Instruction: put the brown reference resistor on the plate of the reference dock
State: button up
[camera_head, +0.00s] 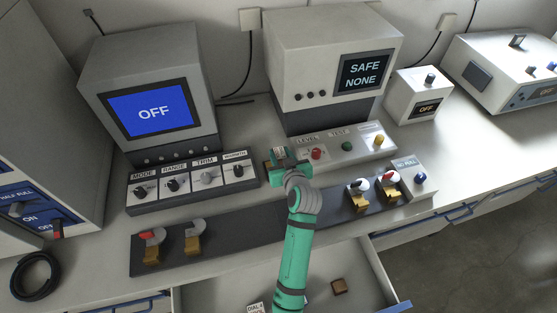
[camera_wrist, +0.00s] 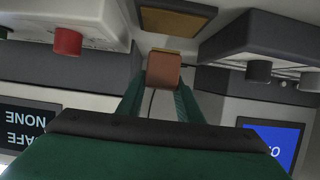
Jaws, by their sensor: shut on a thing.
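My gripper (camera_head: 280,156) is over the bench between the two consoles. In the wrist view its two green fingers (camera_wrist: 162,88) are shut on a brown block (camera_wrist: 163,72), which I take to be the reference resistor. A flat tan plate with a dark rim (camera_wrist: 176,24) shows beyond the block in the wrist view, apparently the reference dock's plate. The block looks apart from the plate in the picture; its height above the bench is hard to tell. In the head view my gripper largely hides both block and plate.
A knob console (camera_head: 192,186) stands left of my gripper and a button console (camera_head: 335,144) right. A dark strip with levers (camera_head: 215,240) runs in front. Below, an open drawer (camera_head: 390,268) holds another brown block (camera_head: 339,286). A black cable coil (camera_head: 36,276) lies at left.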

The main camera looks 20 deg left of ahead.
aim_at(279, 160)
jog(key=shift+w+a+f, duration=0.1)
jog(key=shift+a+f, duration=0.05)
jog(key=shift+f, duration=0.05)
jog(key=shift+w+a+f, duration=0.1)
jog(key=shift+a+f, duration=0.1)
jog(key=shift+f, duration=1.55)
jog(key=shift+f, duration=0.15)
jog(key=o, duration=1.1)
jog(key=shift+o, duration=0.2)
jog(key=v, duration=1.2)
